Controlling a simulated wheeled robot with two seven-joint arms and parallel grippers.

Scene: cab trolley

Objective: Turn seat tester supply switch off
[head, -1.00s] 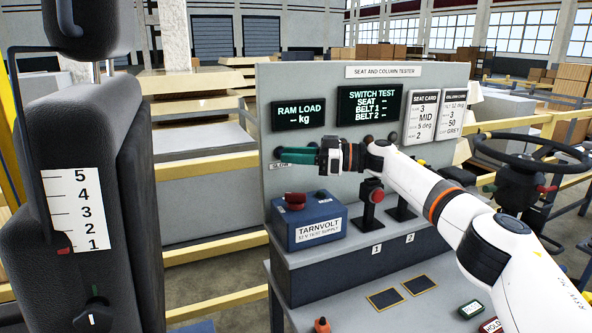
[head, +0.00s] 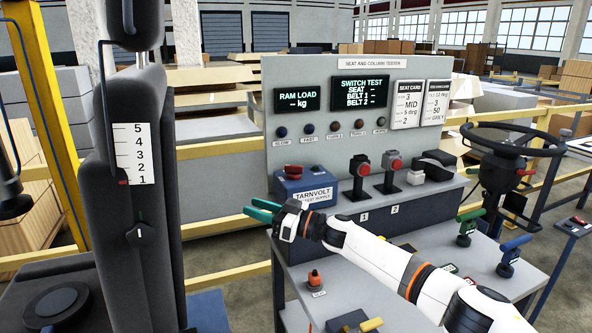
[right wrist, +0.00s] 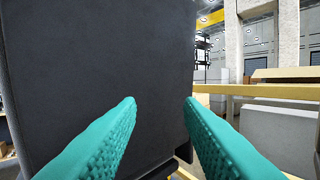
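The seat tester supply is a blue box (head: 291,186) labelled TARNVOLT 12 V test supply, at the left end of the tester bench in the head view. A red switch or knob (head: 293,170) sits on its top; I cannot tell whether it is on or off. My right gripper (head: 261,210) is in front of and below the box, apart from it, with teal fingers pointing left. In the right wrist view, its fingers (right wrist: 160,110) are spread and empty, facing the dark seat back (right wrist: 90,70). My left gripper is not in view.
The tester panel (head: 330,140) stands behind the box with two lit displays. The tall black seat (head: 150,230) is at left. An orange-red knob (head: 314,280) is on the bench front. A steering wheel (head: 525,140) is at right.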

